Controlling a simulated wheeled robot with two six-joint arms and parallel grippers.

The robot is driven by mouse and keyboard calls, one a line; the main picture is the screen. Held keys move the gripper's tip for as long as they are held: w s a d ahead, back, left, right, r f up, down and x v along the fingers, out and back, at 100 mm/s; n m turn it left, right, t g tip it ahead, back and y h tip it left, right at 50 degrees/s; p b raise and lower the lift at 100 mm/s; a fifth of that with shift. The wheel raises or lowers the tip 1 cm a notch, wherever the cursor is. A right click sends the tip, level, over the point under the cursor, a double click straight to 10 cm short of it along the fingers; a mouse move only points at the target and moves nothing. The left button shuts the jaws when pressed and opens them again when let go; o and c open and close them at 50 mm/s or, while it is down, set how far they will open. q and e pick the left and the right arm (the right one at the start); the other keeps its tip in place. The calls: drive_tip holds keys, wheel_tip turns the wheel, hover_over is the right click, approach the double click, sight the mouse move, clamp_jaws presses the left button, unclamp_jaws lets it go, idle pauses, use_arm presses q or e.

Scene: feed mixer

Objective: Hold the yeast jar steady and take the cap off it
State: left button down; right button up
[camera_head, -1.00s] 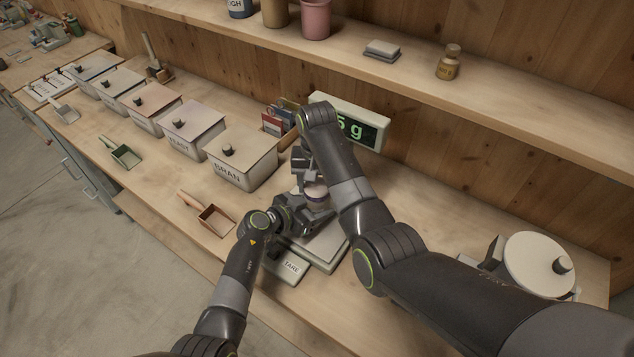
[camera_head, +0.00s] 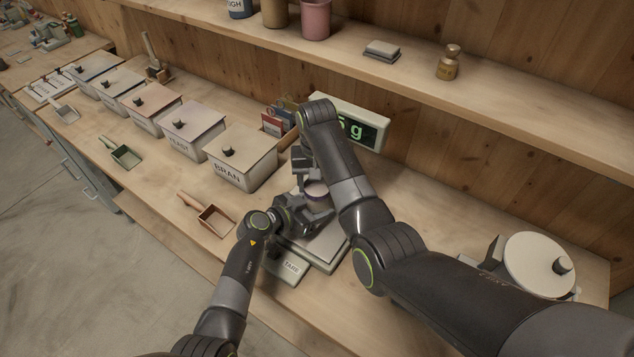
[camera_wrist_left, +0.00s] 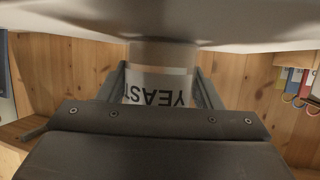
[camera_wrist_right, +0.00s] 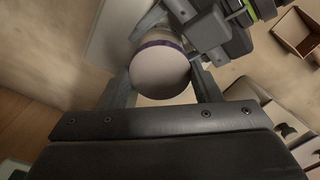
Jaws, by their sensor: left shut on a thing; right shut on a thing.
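The yeast jar (camera_wrist_left: 160,88) stands between the two fingers of my left gripper (camera_wrist_left: 160,95), which is shut on its body; its label reads upside down in the left wrist view. In the head view the jar's purple-rimmed top (camera_head: 316,190) shows above my left gripper (camera_head: 318,214), over the scale (camera_head: 328,246). My right gripper (camera_wrist_right: 165,85) comes from above and is shut on the cap (camera_wrist_right: 160,72), a pale disc with a purple rim. The cap appears to be on the jar. The arms hide much of the jar, and I cannot tell whether its base touches the scale.
A row of lidded bins, with the bran bin (camera_head: 240,160) nearest, stands to the left. A brown scoop (camera_head: 213,218) lies on the bench. The scale display (camera_head: 350,122) is behind my right arm. A round white-lidded device (camera_head: 538,265) stands at the right.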

sight(317, 186)
drive_tip(key=shift+r, duration=0.8)
drive_tip(key=shift+r, duration=2)
use_arm(q)
drive_tip(key=shift+c, duration=1.8)
unclamp_jaws()
drive_tip(key=shift+a, duration=0.1)
